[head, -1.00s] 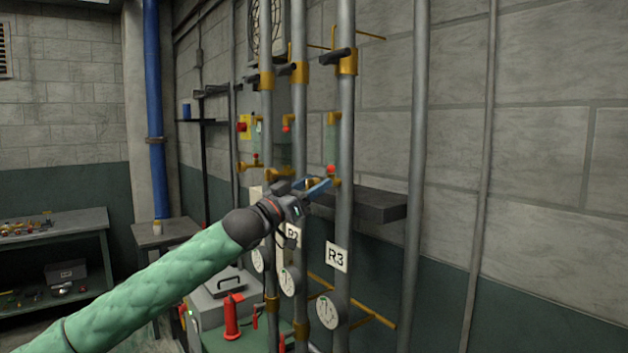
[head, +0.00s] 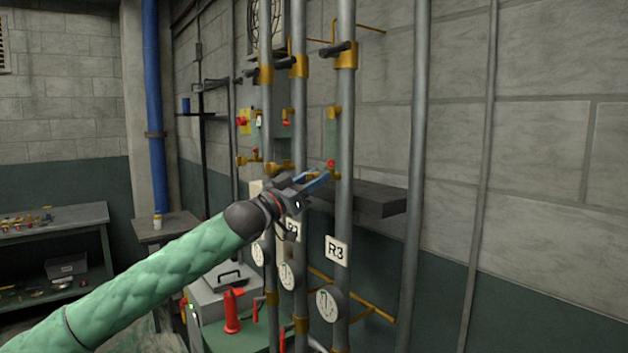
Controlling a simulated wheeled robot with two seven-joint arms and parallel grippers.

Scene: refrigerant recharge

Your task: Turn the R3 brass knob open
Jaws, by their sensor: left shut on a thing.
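The R3 line is the grey upright pipe behind the white R3 label (head: 336,252). A red-tipped brass fitting (head: 331,164) shows on it just above my fingertips. My left gripper (head: 318,181) reaches in from the lower left, its blue fingers at this fitting beside the R3 pipe. The fingers are shut on the R3 brass knob, which is mostly hidden behind them, so its turn angle cannot be read. The R3 gauge (head: 331,304) hangs low on the pipe. My right gripper is out of view.
Other pipes with brass fittings stand close on the left, including one with a partly hidden R2 label (head: 293,228). A dark shelf (head: 370,198) juts from the wall behind R3. A red bottle (head: 233,310) stands below. A workbench (head: 50,218) is at far left.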

